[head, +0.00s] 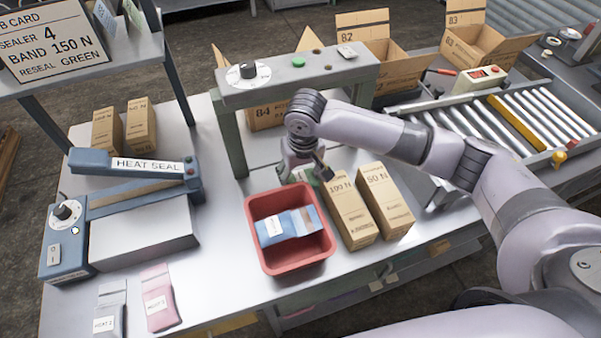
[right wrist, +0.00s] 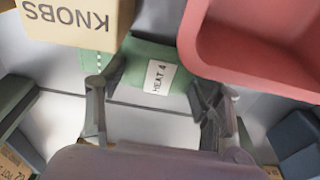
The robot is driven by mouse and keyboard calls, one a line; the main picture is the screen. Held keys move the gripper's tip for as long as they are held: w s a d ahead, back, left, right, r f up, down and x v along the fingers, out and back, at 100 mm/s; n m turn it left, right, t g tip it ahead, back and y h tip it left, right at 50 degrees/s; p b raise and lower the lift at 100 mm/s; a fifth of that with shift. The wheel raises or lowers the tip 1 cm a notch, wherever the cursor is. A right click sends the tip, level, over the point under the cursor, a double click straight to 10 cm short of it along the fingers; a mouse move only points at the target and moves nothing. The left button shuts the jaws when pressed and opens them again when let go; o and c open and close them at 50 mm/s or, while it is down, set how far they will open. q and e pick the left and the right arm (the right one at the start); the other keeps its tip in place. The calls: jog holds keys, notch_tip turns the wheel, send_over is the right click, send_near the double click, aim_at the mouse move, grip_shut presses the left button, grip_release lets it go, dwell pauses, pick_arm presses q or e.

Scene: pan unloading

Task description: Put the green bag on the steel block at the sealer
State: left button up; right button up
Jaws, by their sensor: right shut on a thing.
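The green bag (right wrist: 158,62), labelled HEAT 4, spans between the two fingers of my right gripper (right wrist: 155,92) in the right wrist view. In the head view my right gripper (head: 304,172) is beneath the metal arch, behind the red bin, and hides most of the green bag. The steel block (head: 145,244) lies in front of the blue heat sealer (head: 135,166), left of the red bin; its top is bare. My left gripper does not show.
The red bin (head: 263,268) holds a blue bag (head: 288,227). Two upright cartons (head: 348,208) stand right of it. The metal arch (head: 298,77) crosses above the bench. Grey and pink bags (head: 158,297) lie at the front left. Bare bench separates block and bin.

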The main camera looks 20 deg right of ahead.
jog(key=shift+f, duration=0.15)
jog(key=o, duration=1.3)
